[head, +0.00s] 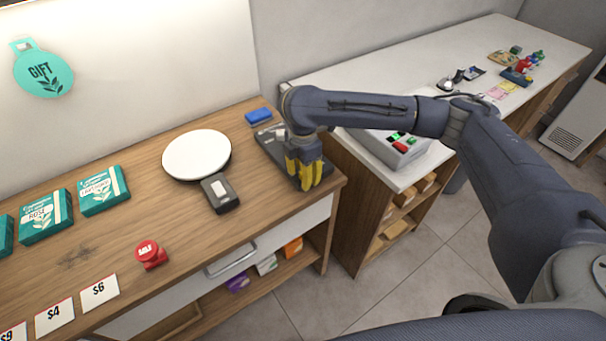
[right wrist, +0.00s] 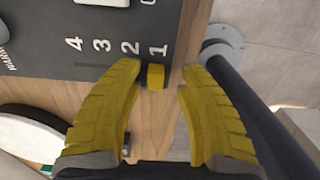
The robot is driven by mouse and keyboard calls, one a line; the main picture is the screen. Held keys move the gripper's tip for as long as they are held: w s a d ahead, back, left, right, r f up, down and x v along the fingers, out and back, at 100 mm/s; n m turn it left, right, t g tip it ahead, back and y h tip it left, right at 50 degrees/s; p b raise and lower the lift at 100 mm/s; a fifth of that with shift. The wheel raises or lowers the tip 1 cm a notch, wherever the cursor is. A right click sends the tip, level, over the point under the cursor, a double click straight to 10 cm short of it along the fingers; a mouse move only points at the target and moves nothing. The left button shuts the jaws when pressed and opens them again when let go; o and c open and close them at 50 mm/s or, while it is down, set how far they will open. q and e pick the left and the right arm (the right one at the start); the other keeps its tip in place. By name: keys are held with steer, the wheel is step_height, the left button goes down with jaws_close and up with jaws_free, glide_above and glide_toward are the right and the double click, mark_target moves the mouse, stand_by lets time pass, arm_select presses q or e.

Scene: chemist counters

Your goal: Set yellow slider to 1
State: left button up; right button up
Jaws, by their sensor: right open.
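The yellow slider (right wrist: 155,76) is a small block at the edge of a dark panel (right wrist: 60,50) in the right wrist view. It sits in line with the printed 1, at the end of the row 4, 3, 2, 1. My right gripper (right wrist: 160,70) is open, with its yellow fingers on either side of the slider and gaps showing on both sides. In the head view, the right gripper (head: 304,174) points down over the panel (head: 268,142) and hides the slider. My left gripper is not in view.
A white round plate (head: 197,154), a dark device (head: 220,194) and a blue block (head: 258,116) are near the panel on the wooden counter. A red-topped object (head: 151,254) stands nearer the front. A grey device with buttons (head: 393,147) is on the right counter.

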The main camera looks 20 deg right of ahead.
step_height(320, 180, up, 12)
stand_by(0.7)
stand_by(0.4)
